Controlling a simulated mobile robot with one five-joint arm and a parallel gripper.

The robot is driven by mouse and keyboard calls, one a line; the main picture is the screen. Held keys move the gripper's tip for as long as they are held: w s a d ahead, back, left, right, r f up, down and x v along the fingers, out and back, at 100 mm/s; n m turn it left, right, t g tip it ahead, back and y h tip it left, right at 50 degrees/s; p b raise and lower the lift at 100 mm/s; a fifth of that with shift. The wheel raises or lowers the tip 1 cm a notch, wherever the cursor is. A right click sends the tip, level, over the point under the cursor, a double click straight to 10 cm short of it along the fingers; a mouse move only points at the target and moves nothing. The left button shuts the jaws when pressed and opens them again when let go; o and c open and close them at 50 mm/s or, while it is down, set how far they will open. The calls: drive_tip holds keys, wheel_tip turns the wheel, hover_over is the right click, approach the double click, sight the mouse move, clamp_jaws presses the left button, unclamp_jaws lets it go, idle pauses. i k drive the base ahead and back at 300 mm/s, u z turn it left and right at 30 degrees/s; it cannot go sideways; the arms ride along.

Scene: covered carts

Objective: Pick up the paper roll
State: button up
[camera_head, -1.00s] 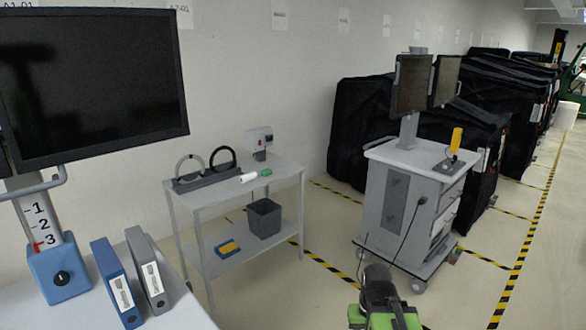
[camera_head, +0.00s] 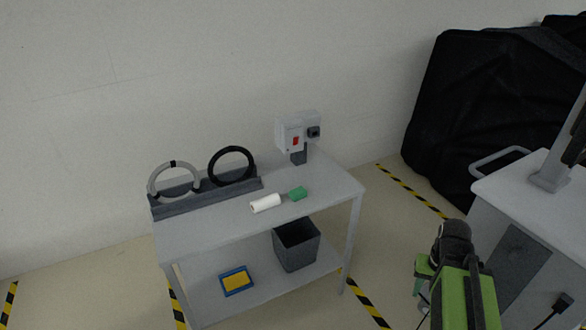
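The white paper roll (camera_head: 265,204) lies on its side near the front edge of the grey table's top shelf (camera_head: 220,216). A small green block (camera_head: 297,194) lies just to its right. My green and black arm shows at the lower right, well apart from the roll and to the right of the table. My gripper's fingertips cannot be made out, so whether it is open or shut does not show.
A rack with a grey ring and a black ring (camera_head: 231,166) stands behind the roll. A switch box (camera_head: 297,136) stands at the back right. The lower shelf holds a dark bin (camera_head: 296,246) and a blue-yellow tray (camera_head: 236,281). A grey cart (camera_head: 530,200) stands at right.

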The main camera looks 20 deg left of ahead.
sight(269, 201)
drive_tip(key=i, duration=1.4)
drive_tip(key=u, duration=4.1)
drive_tip(key=i, duration=0.45)
drive_tip(key=z, duration=0.15)
drive_tip(key=k, duration=0.55)
drive_tip(key=z, duration=0.15)
drive_tip(key=i, duration=0.6)
drive_tip(key=u, duration=0.05)
